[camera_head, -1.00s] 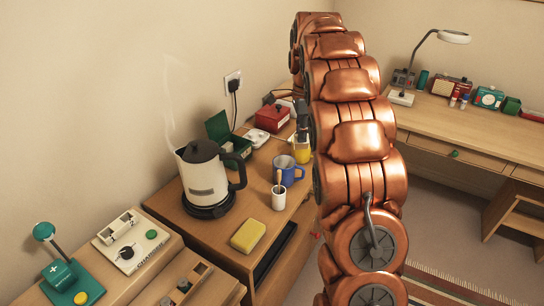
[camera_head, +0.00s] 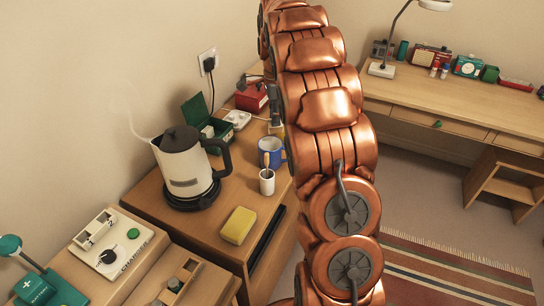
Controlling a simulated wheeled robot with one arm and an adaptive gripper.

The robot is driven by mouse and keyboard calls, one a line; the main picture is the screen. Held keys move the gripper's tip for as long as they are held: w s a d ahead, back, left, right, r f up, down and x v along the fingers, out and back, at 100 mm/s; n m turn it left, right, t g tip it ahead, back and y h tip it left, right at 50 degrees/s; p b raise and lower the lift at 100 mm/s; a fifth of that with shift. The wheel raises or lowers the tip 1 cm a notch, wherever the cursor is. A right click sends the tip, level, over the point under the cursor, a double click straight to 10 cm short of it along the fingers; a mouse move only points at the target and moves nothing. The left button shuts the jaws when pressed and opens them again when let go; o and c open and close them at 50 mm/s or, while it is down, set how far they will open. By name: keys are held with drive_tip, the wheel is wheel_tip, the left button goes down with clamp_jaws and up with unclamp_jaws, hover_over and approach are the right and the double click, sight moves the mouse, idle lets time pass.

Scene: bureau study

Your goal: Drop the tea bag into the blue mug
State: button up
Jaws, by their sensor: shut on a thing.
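The blue mug (camera_head: 272,148) stands on the wooden cabinet top, right of the kettle and just behind a white cup (camera_head: 267,183) with a spoon-like handle in it. My gripper (camera_head: 275,118) is a small dark shape beyond the mug, mostly hidden by my copper arm. It is shut on the tea bag, which is too small and too covered to make out clearly. The gripper appears behind and above the mug's rim in the picture; its exact height over the cabinet cannot be told.
A steaming kettle (camera_head: 184,165) stands left of the mug, with an open green box (camera_head: 205,120) behind it. A yellow sponge (camera_head: 238,226) lies in front. A red box (camera_head: 251,98) is at the back. A desk (camera_head: 450,100) stands at right.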

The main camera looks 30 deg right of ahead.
drive_tip(key=shift+f, duration=0.35)
drive_tip(key=o, duration=0.7)
drive_tip(key=shift+r, duration=0.1)
drive_tip(key=shift+r, duration=5.9)
